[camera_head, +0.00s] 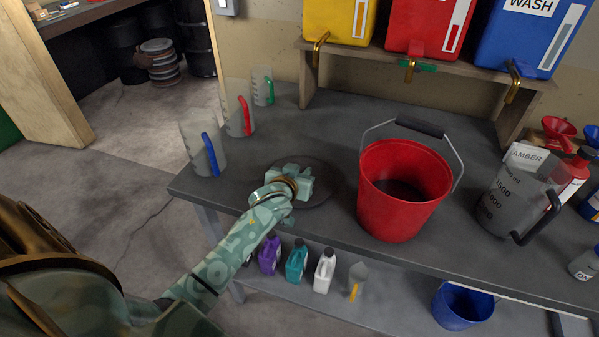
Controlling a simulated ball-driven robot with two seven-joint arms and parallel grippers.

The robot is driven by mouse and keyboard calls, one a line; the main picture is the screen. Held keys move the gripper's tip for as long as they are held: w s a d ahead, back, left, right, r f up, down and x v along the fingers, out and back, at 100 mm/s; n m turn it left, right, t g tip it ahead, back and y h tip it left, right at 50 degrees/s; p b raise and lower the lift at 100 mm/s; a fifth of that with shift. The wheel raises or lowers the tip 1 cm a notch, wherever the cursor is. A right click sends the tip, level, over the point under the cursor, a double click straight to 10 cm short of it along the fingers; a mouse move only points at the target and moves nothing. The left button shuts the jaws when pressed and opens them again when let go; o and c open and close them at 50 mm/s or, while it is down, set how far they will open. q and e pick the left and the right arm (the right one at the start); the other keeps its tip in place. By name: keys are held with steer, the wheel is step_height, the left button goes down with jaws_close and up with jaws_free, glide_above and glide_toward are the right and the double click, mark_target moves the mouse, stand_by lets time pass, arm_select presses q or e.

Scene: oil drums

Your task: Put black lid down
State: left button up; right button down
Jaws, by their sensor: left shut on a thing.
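The black lid (318,183) is a dark round disc at the table's front left, between the measuring jugs and the red bucket. It lies level, at or just above the table top; I cannot tell whether it touches. My left gripper (301,183) is over the middle of the lid and shut on it. The gripper body hides the lid's centre and the grip itself. My right gripper is not in view.
A red bucket (392,206) with dark liquid stands right of the lid. Clear jugs with blue (203,152), red (238,108) and green (262,86) handles stand to the left. A large jug (508,200) is at right. The table (330,127) is bare behind the lid.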

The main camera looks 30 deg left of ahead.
arm_select(q)
steer(key=shift+s+d+f, duration=0.1)
steer(key=shift+s+f, duration=0.15)
steer(key=shift+f, duration=0.45)
steer(key=o, duration=1)
steer(key=shift+d+f, duration=0.1)
steer(key=shift+f, duration=0.05)
steer(key=shift+r, duration=0.25)
steer(key=p+v, duration=0.1)
steer(key=v, duration=0.4)
steer(key=r+p+v, duration=0.1)
steer(key=p+v, duration=0.1)
steer(key=v, duration=0.4)
steer(key=shift+w+r, duration=0.1)
steer(key=shift+w, duration=0.1)
steer(key=shift+s+r, duration=0.2)
steer(key=shift+s, duration=0.2)
